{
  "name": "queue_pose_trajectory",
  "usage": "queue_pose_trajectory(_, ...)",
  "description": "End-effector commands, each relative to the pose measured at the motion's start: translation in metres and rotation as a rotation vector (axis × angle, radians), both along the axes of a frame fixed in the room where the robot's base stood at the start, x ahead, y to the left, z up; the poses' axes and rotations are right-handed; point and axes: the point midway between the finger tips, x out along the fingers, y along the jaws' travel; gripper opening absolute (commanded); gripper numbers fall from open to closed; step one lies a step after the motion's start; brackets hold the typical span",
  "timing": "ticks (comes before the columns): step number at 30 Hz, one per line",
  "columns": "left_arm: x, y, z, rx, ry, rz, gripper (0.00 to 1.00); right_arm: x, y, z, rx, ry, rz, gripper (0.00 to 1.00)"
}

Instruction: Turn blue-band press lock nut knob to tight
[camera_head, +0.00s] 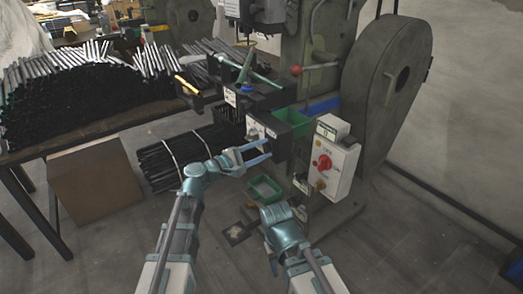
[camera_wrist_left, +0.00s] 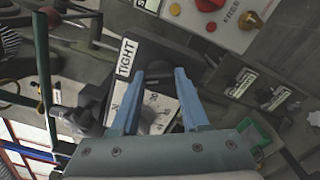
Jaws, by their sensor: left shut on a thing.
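The press with the blue band (camera_head: 320,106) stands at centre. Its dark block carries a white scale plate (camera_head: 255,131). In the left wrist view the plate (camera_wrist_left: 158,112) shows scale marks beside a "TIGHT" label (camera_wrist_left: 125,59). My left gripper (camera_head: 262,151) is at the front of this block, its blue fingers (camera_wrist_left: 159,74) on either side of the plate area. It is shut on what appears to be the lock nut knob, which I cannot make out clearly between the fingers. My right gripper (camera_head: 285,212) is low, in front of the press and away from the block; its fingers are not clear.
A white control box (camera_head: 330,168) with a red knob (camera_head: 324,162) stands right of the block. A green tray (camera_head: 264,188) is below. A table with black rods (camera_head: 75,95) is at the left, and bundled rods (camera_head: 185,155) lie beneath.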

Motion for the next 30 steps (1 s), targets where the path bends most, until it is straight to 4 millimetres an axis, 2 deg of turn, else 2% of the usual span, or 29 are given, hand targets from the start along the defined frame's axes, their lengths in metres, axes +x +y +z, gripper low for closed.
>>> queue_pose_trajectory(15, -0.0009, 0.0000, -0.0006, 0.225, -0.306, -0.001, 0.00, 0.0000, 0.0000, -0.0002, 0.000, 0.000, 0.000, 0.50)
queue_pose_trajectory(30, -0.0012, 0.0000, -0.0008, 0.291, -0.396, -0.001, 0.00, 0.0000, 0.0000, -0.0003, 0.000, 0.000, 0.000, 0.50)
